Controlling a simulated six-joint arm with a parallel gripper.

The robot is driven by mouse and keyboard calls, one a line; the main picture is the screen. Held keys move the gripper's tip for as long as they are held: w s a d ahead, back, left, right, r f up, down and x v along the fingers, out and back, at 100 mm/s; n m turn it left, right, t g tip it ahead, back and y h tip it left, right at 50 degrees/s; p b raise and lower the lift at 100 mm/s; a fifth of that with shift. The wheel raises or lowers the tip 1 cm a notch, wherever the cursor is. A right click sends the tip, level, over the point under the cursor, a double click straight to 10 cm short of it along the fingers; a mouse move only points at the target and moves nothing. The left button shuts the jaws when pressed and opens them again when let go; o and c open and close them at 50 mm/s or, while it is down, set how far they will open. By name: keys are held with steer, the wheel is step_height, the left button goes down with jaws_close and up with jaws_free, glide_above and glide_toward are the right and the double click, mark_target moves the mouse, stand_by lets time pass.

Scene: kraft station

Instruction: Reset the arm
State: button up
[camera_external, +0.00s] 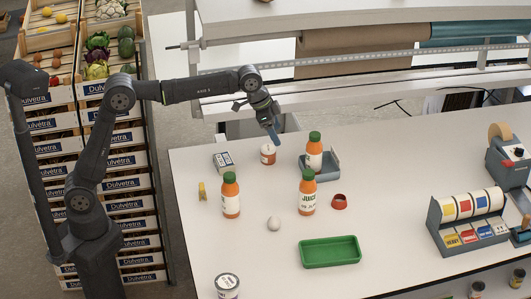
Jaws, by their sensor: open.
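My gripper (271,126) is open and points down over the far part of the white table (385,200). My arm reaches in from the left, bent at the elbow.
Orange juice bottles with green caps (230,197) stand mid-table, one in a grey-blue tray (329,166). A green tray (329,252) lies in front. Stacked crates (130,180) stand left.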

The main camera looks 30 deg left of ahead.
steer(key=s+a+f, duration=0.4)
steer(key=a+f, duration=0.4)
steer(key=shift+a+f+m, duration=0.15)
steer(key=shift+a+m, duration=0.15)
steer(key=shift+a, duration=0.1)
steer(key=shift+s, duration=0.1)
